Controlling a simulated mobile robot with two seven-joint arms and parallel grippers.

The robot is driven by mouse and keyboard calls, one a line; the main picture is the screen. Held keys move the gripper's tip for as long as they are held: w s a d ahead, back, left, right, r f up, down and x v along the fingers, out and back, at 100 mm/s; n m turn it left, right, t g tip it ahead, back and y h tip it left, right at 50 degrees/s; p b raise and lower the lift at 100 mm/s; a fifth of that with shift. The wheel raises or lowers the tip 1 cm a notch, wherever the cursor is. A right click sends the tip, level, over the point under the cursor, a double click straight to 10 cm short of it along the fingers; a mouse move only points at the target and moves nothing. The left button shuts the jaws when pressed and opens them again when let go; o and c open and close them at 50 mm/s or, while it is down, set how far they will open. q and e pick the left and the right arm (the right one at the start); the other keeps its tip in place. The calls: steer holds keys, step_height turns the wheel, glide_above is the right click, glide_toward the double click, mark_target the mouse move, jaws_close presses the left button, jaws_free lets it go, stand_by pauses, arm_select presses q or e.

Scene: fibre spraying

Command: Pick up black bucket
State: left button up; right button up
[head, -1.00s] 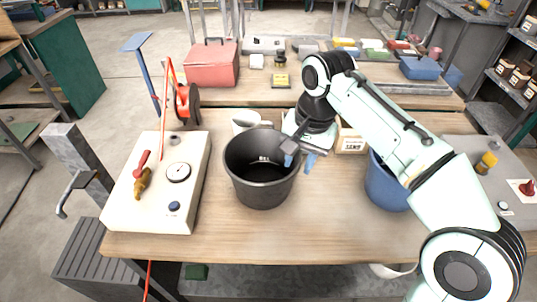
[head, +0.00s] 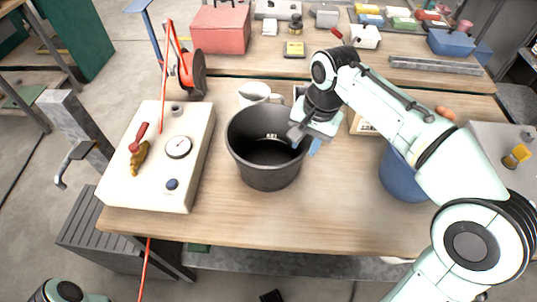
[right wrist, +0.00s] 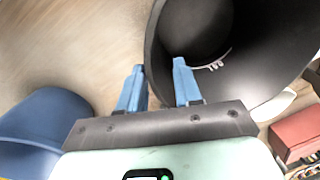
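The black bucket (head: 268,172) stands upright and open-topped on the wooden workbench (head: 330,225). It also shows large in the right wrist view (right wrist: 225,75), with its dark inside toward the camera. My right gripper (head: 305,145) is at the bucket's right rim, pointing down. In the right wrist view its two blue fingers (right wrist: 158,78) are spread apart. One finger is over the inside of the bucket and the other is outside the wall, with the rim between them and a gap left. My left gripper is not visible; only part of an arm of mine shows at the bottom left.
A cream box with a gauge (head: 178,147) stands left of the bucket. A white container (head: 253,92) is close behind it. A blue bucket (head: 400,178) stands to the right, beneath my right arm. The bench front is clear between the buckets.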

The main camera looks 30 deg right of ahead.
steer(key=f, duration=0.3)
steer(key=f+b, duration=0.1)
steer(key=shift+s+a+f, duration=0.15)
steer(key=shift+a+f, duration=0.1)
steer(key=shift+a, duration=0.15)
steer(key=shift+f, duration=0.4)
steer(key=shift+r, duration=0.1)
jaws_close()
